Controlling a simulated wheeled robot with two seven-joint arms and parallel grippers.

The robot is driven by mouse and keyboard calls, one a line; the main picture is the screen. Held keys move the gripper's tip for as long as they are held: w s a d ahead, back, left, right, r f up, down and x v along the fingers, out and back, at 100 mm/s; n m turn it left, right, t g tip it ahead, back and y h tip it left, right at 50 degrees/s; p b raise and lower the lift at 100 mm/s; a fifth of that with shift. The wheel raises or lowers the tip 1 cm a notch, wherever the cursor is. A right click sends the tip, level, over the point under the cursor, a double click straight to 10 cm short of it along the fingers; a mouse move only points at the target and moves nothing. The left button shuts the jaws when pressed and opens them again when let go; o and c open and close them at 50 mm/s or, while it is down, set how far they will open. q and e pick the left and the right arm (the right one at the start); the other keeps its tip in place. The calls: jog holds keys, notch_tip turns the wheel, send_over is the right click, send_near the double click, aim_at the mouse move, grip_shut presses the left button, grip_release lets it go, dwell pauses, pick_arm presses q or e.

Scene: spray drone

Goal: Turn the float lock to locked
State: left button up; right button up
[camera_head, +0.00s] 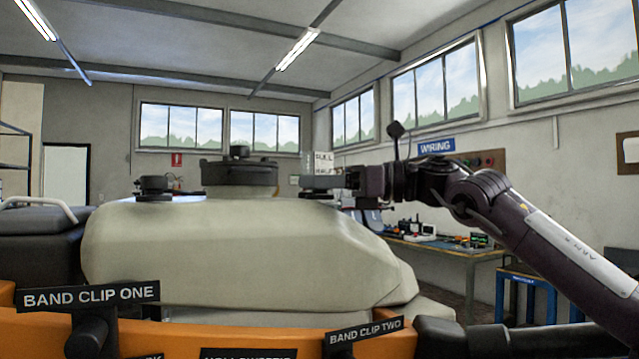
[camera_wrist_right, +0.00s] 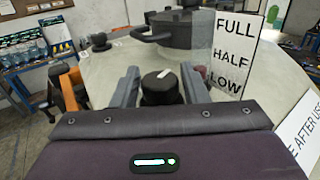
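A black round knob (camera_wrist_right: 160,88) with a white pointer mark stands on top of the beige tank (camera_head: 240,255); I take it for the float lock. Its pointer slants up to the right in the right wrist view. My right gripper (camera_wrist_right: 161,80) has one finger on each side of the knob. Whether the fingers press on it or leave a small gap, I cannot tell. In the head view the right gripper (camera_head: 335,183) reaches in from the right over the tank's top, and the knob is largely hidden there. No locked or unlocked label is readable. My left gripper is out of view.
A large black lid (camera_head: 238,175) and a smaller black cap (camera_head: 154,187) sit on the tank. A FULL/HALF/LOW plate (camera_wrist_right: 233,55) stands close beyond the right finger. The orange frame with BAND CLIP ONE (camera_head: 90,296) and BAND CLIP TWO (camera_head: 364,331) signs runs in front. A workbench (camera_head: 455,252) stands behind.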

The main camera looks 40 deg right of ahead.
jog(key=shift+s+d+f, duration=0.1)
jog(key=shift+s+d, duration=0.1)
jog(key=shift+s, duration=0.05)
jog(key=b+v, duration=0.3)
jog(key=v, duration=0.4)
jog(key=shift+s, duration=0.1)
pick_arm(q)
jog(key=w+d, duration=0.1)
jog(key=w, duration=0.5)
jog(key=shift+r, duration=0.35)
